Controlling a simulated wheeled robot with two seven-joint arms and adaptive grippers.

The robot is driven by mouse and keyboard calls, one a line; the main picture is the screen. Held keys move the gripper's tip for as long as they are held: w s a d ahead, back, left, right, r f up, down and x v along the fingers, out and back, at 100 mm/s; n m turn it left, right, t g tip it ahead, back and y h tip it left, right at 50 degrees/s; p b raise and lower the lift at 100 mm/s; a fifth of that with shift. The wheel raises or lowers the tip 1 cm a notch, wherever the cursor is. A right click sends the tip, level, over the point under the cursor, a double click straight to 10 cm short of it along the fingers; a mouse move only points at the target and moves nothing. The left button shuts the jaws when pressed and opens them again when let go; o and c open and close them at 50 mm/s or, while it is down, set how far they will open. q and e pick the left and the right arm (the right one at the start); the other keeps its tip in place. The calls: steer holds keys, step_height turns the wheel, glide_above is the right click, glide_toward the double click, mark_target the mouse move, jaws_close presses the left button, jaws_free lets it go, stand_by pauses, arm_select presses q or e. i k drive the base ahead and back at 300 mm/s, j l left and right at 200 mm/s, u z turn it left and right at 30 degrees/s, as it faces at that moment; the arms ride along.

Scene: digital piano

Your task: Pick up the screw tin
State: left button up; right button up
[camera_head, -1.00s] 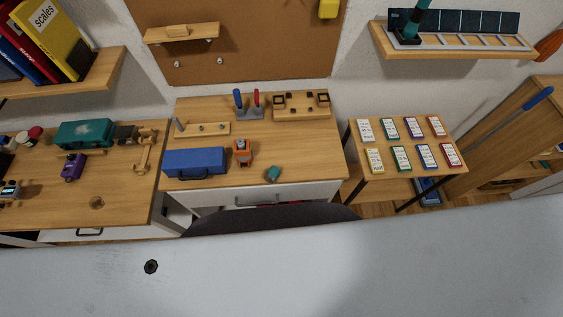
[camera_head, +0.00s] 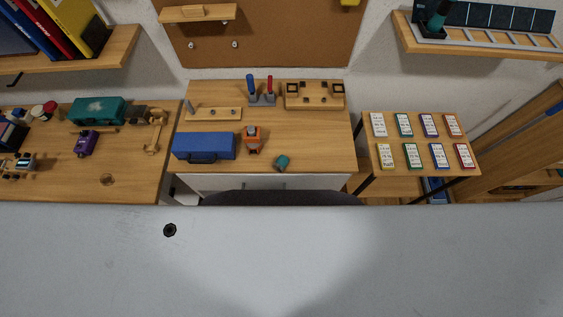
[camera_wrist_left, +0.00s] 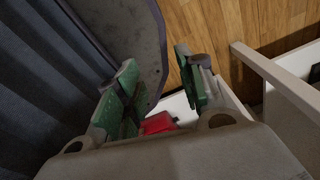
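No thing in view is clearly labelled as the screw tin. A small teal object (camera_head: 282,162) lies near the front edge of the middle workbench (camera_head: 325,150). In the left wrist view a red object (camera_wrist_left: 158,123) shows in a white drawer (camera_wrist_left: 178,105), partly hidden by my gripper; I cannot tell whether it is a tin. My left gripper (camera_wrist_left: 157,62) has its green-padded fingers spread apart, with nothing held between them. The red object lies beyond and below the gap. Neither gripper shows in the head view, and my right gripper is out of sight.
A blue toolbox (camera_head: 204,146) and an orange tool (camera_head: 253,139) stand on the bench. In the wrist view a grey rounded panel (camera_wrist_left: 125,35) is close to the left finger. Wooden floor (camera_wrist_left: 225,25) lies beyond.

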mark_target(280, 164)
steer(key=l+u, duration=0.2)
steer(key=l, duration=0.25)
steer(key=k+l+u, duration=0.15)
steer(key=l, duration=0.25)
steer(key=k+l+u, duration=0.2)
steer(key=l, duration=0.25)
steer(key=l+u, duration=0.15)
steer(key=l, duration=0.3)
steer(key=k+l+u, duration=0.2)
steer(key=l, duration=0.15)
steer(key=k+l+u, duration=0.2)
steer(key=l, duration=0.2)
steer(key=k+l+u, duration=0.15)
steer(key=l, duration=0.2)
